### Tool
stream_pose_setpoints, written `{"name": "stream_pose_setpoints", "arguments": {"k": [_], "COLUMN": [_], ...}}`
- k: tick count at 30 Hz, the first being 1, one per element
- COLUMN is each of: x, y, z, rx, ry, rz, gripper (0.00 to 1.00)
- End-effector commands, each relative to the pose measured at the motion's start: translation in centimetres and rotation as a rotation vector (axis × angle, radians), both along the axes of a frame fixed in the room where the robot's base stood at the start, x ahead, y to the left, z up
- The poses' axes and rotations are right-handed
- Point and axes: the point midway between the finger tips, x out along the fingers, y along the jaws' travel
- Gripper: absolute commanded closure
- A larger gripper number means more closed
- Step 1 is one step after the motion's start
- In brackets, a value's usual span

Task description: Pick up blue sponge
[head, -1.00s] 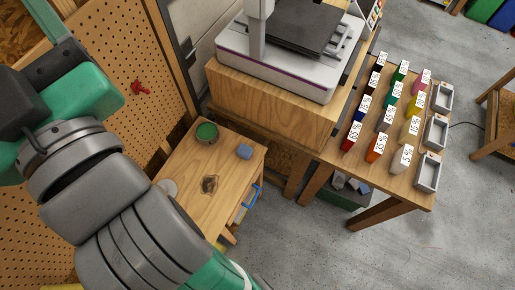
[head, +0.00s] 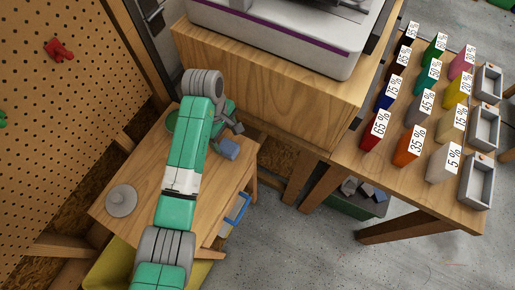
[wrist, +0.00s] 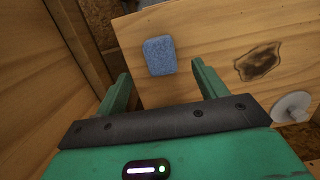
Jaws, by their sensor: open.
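The blue sponge (head: 228,149) lies on the small wooden table (head: 150,165), near its back right side, in the head view. In the wrist view the sponge (wrist: 160,54) sits ahead of and roughly between the fingertips, with bare wood around it. My gripper (wrist: 161,70) is open and empty, its two green fingers apart on either side of the sponge's line. The gripper does not visibly touch the sponge. In the head view my arm hides the middle of the table.
A green round container (head: 172,121) stands partly hidden behind my arm. A grey disc (head: 121,201) lies at the table's left. A wooden cabinet (head: 265,85) bearing a printer rises close behind the sponge. A dark stain (wrist: 258,61) marks the tabletop.

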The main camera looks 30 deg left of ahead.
Motion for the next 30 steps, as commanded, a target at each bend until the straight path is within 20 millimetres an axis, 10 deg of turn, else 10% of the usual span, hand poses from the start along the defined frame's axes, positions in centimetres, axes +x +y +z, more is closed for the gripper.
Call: {"name": "stream_pose_setpoints", "arguments": {"k": [20,30], "x": [0.1,0.1], "y": [-0.4,-0.5], "z": [-7.3,-7.6], "rx": [0.002,0.003], "ry": [-0.004,-0.005], "rz": [-0.003,-0.004], "gripper": [0.29,0.41]}}
